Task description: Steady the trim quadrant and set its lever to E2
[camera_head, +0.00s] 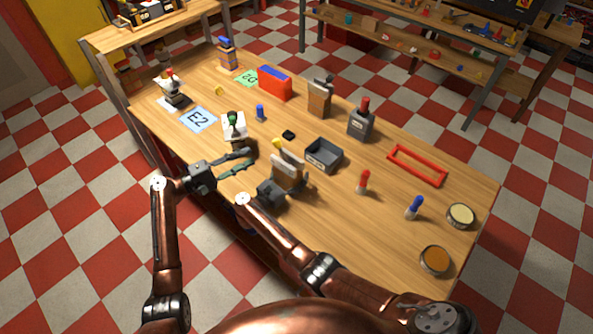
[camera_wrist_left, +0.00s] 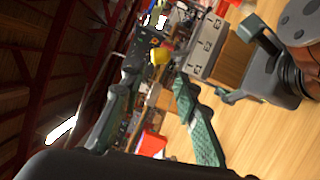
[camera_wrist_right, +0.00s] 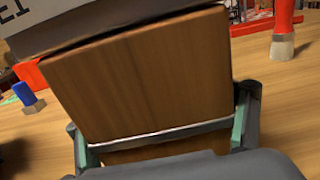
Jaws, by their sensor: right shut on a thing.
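The trim quadrant appears to be the wooden block with a grey plate (camera_head: 286,163) at the table's front edge. In the left wrist view its plate (camera_wrist_left: 205,42) bears marked squares, too small to read surely. Its yellow lever knob (camera_head: 277,143) shows near the plate's far end; the knob (camera_wrist_left: 159,56) appears beyond my left fingertips. I cannot tell which mark the lever is at. My right gripper (camera_wrist_right: 165,138) is shut on the wooden body (camera_wrist_right: 145,75). My left gripper (camera_head: 250,158) is open and empty, left of the quadrant, its fingers pointing towards it.
A dark open box (camera_head: 323,155) stands right of the quadrant. A red frame (camera_head: 417,165), a red-handled piece (camera_head: 363,182) and round tins (camera_head: 460,215) are further right.

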